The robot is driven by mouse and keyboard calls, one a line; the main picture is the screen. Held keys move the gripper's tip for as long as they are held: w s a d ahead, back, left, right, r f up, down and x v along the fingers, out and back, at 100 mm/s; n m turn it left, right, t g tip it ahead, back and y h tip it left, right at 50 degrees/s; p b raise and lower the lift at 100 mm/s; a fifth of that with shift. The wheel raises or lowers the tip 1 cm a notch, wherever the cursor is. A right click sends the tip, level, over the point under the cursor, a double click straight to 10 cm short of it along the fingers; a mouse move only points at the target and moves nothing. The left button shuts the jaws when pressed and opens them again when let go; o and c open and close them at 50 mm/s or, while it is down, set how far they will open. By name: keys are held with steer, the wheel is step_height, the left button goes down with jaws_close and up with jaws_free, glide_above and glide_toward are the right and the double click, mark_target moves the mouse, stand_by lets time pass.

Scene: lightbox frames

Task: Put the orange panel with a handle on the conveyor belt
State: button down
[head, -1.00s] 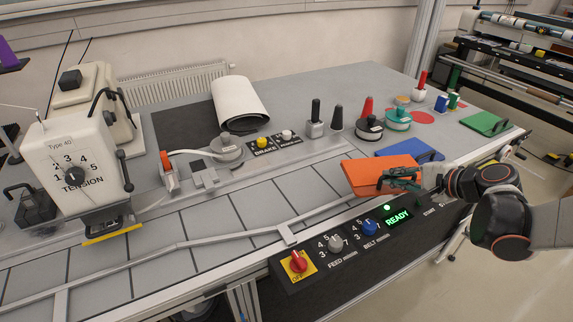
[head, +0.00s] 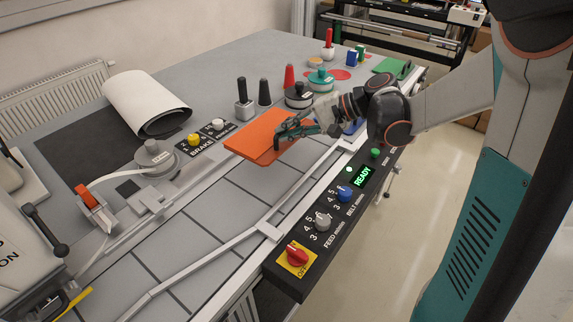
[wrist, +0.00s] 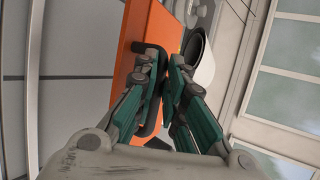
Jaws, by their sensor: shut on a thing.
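The orange panel (head: 258,134) is a flat board with a dark handle (wrist: 150,92). My gripper (head: 284,134) is shut on the handle, at the panel's right side in the head view. In the wrist view my gripper (wrist: 166,65) has its green and grey fingers close together at the handle, and the orange panel (wrist: 133,32) lies beyond them. The conveyor belt (head: 215,215) is the grey surface with dark cross lines. The panel is over the far end of the belt. I cannot tell whether it touches the belt.
A control box (head: 335,215) with knobs and a READY display runs along the table's front edge. A metal guide rail (head: 220,248) borders the belt. Spools (head: 299,96) and cone-shaped posts stand behind the panel. A green panel (head: 396,67) lies at the far right.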

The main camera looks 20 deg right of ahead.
step_height(320, 180, down, 10)
steer(key=b, duration=0.3)
steer(key=shift+f, duration=0.25)
steer(key=c, duration=1.7)
jaws_free()
steer(key=shift+o, duration=0.2)
steer(key=shift+r, duration=0.1)
steer(key=p+v, duration=0.3)
steer(key=v, duration=0.9)
steer(key=shift+p, duration=0.35)
